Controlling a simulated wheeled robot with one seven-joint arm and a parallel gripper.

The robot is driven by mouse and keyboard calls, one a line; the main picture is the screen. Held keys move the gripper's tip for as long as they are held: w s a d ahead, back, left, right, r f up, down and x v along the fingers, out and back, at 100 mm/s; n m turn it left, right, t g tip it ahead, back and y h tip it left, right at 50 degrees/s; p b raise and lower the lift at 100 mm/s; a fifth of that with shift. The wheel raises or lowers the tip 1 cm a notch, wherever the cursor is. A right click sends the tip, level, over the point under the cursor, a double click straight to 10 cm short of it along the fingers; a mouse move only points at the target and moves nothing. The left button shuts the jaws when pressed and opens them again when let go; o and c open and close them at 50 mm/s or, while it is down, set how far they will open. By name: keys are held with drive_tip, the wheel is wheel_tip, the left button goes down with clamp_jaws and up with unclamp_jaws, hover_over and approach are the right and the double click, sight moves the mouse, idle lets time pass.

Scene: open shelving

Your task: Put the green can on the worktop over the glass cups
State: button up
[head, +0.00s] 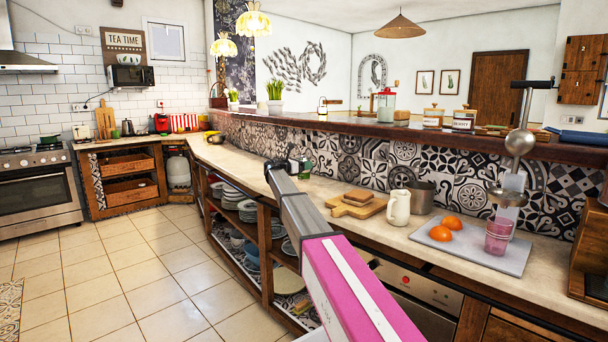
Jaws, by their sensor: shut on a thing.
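My gripper (296,164) is at the far end of my arm, over the long worktop (246,166) and in front of the patterned tile wall. A small green thing (305,171), which looks like the green can, is at its fingers; the gripper is shut on it. The can is small and partly hidden by the gripper, and I cannot tell whether its base touches the worktop. Pink see-through cups (498,237) stand on a grey board at the right. Open shelves under the worktop hold plates and bowls; I cannot make out glass cups there.
A wooden board (372,209), a cream jug (398,207), a metal pot (421,197) and oranges (446,225) on a grey board (480,253) stand right of my arm. A raised ledge (380,128) runs behind. The worktop left of my gripper is mostly clear.

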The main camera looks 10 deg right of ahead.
sight(304, 172)
drive_tip(key=shift+d+f, duration=0.1)
drive_tip(key=shift+f, duration=1.95)
drive_tip(key=shift+f, duration=0.1)
drive_tip(key=o, duration=1.1)
drive_tip(key=v, duration=1.2)
